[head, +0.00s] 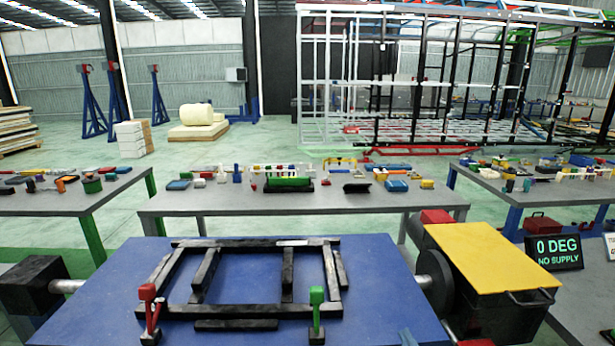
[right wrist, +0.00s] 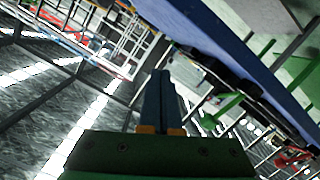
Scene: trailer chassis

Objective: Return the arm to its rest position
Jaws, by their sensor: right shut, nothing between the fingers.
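My right gripper (right wrist: 163,100) points ahead in the right wrist view, its two blue fingers shut together with nothing between them. In the head view only what looks like its blue tip (head: 408,338) shows at the bottom edge, by the right front of the blue table (head: 90,315). The rest of the right arm is out of that view. A black chassis frame (head: 250,243) lies on the table. A red clamp (head: 149,310) and a green clamp (head: 317,310) stand at its near side. My left gripper is in neither view.
A black box with a yellow top (head: 490,257) and a round disc stands right of the blue table. A black block (head: 33,284) is at its left. A grey bench (head: 300,202) with tools and parts stands behind. A sign (head: 555,252) reads "0 DEG NO SUPPLY".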

